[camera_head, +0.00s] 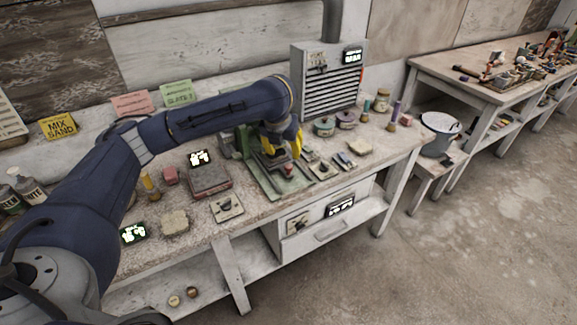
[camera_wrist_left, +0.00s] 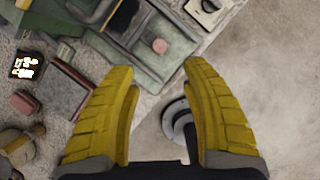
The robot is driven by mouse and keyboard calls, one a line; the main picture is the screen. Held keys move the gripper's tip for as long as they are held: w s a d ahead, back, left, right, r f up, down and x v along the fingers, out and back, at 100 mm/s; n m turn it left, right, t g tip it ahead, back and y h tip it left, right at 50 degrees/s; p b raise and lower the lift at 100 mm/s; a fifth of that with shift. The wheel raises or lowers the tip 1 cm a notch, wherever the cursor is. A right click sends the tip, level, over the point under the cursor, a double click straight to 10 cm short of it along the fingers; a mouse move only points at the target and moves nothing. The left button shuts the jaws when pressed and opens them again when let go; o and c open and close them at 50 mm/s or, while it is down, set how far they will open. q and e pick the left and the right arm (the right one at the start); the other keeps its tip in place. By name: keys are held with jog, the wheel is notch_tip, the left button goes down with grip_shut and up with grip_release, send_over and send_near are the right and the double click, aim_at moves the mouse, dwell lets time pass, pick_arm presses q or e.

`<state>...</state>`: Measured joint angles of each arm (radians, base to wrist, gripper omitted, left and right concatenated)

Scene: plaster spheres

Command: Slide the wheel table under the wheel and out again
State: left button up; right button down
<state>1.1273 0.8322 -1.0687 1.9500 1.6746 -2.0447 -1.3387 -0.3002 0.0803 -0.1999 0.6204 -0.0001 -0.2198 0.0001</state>
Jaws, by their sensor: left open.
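A green machine (camera_head: 240,143) stands on the bench, with a flat green table (camera_head: 270,187) at its base. The table also shows in the left wrist view (camera_wrist_left: 135,72), with a round pinkish knob (camera_wrist_left: 160,46) near its front end. The wheel itself is hard to make out; my arm and gripper cover part of the machine. My left gripper (camera_head: 290,152) has yellow fingers and hangs over the machine. In the left wrist view its fingers (camera_wrist_left: 157,72) are wide apart with nothing between them, the knob just beyond the tips. My right gripper is not in view.
A grey slatted cabinet (camera_head: 327,80) stands behind the machine. A red-edged box (camera_head: 210,182) lies to its left, small switch plates (camera_head: 227,206) in front and to the right. Several jars stand at the back right. A stool (camera_head: 440,123) stands past the bench's right end.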

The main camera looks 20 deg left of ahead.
aim_at(288, 165)
pick_arm(q)
jog(key=x, duration=1.2)
jog(key=shift+r, duration=0.1)
grip_shut()
dwell(0.4)
